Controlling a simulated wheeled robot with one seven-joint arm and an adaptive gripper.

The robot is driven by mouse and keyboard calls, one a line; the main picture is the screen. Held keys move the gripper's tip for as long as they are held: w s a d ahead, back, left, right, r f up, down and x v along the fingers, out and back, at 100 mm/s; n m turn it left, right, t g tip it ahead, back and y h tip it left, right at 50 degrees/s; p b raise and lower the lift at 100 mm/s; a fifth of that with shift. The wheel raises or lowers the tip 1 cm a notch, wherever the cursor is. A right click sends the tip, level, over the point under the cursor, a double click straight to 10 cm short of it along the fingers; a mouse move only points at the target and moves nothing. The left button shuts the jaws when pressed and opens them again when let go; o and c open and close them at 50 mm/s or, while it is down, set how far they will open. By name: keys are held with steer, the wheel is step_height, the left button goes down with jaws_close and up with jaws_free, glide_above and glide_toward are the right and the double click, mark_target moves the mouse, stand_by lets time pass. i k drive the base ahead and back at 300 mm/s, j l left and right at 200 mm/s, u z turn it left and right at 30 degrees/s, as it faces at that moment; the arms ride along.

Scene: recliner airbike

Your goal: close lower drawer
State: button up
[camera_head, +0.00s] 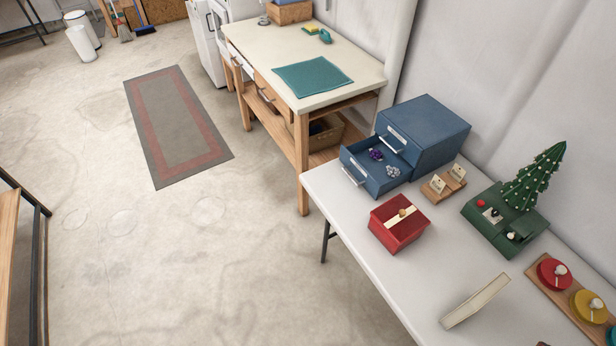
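A blue two-drawer cabinet (435,125) stands on the white table, near its far end and against the wall. Its lower drawer (372,184) is pulled out toward the left, with a metal handle (352,177) on its front. A purple item (376,154) and a silvery item (392,172) lie in the open drawer. The upper drawer (394,141) looks shut, with a pale label and a metal handle. My gripper is not in view.
The white table (345,221) also bears a red box (399,226), a small wooden holder with cards (444,184), a green box with a small tree (504,217) and a cream block (476,301). A wooden workbench (303,155) stands beyond. Floor left of the table is clear.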

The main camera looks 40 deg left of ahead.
mark_target(381, 161)
steer(key=u, duration=1.4)
steer(key=i+j, duration=0.25)
steer(key=i, duration=0.2)
steer(key=i+j+z, duration=0.1)
steer(key=i+j, duration=0.15)
steer(key=i, duration=0.2)
